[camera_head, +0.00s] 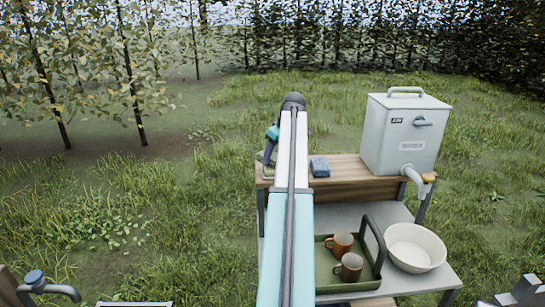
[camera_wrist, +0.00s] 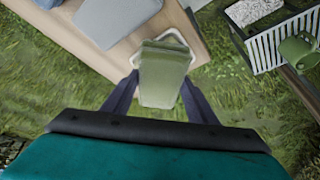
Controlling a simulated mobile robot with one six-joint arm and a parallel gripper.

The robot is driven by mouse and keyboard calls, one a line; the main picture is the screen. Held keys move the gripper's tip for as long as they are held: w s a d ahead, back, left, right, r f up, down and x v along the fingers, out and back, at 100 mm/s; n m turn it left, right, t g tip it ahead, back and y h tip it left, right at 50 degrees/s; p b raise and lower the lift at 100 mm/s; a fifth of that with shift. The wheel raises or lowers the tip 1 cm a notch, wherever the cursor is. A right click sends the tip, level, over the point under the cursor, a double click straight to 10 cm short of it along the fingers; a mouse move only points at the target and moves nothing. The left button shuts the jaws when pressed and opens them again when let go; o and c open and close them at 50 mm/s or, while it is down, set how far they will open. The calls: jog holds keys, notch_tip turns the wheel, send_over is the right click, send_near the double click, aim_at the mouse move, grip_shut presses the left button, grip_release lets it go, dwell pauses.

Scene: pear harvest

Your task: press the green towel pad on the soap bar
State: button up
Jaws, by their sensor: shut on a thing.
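My gripper (camera_wrist: 160,92) is shut on the green towel pad (camera_wrist: 163,78), with one dark finger on each side of it. In the wrist view the pad hangs at the edge of the wooden shelf. A pale cream rim (camera_wrist: 186,41) shows around the pad's far end; it may be the soap bar or its dish, mostly covered by the pad. I cannot tell whether pad and soap touch. In the head view my gripper (camera_head: 268,160) is at the shelf's left end, partly behind my arm, and the soap cannot be made out.
A blue sponge (camera_head: 319,166) lies on the wooden shelf (camera_head: 350,170), right of my arm. A grey water tank (camera_head: 403,135) stands farther right. Below are a green tray (camera_head: 364,282) with two mugs and a white bowl (camera_head: 415,247). Grass left of the shelf is open.

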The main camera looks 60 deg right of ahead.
aim_at(273, 155)
jog(key=shift+f, duration=0.45)
dwell(1.1)
jog(key=shift+r, duration=0.1)
jog(key=shift+r+p, duration=1.45)
jog(key=shift+r, duration=2)
jog(key=shift+w, duration=0.1)
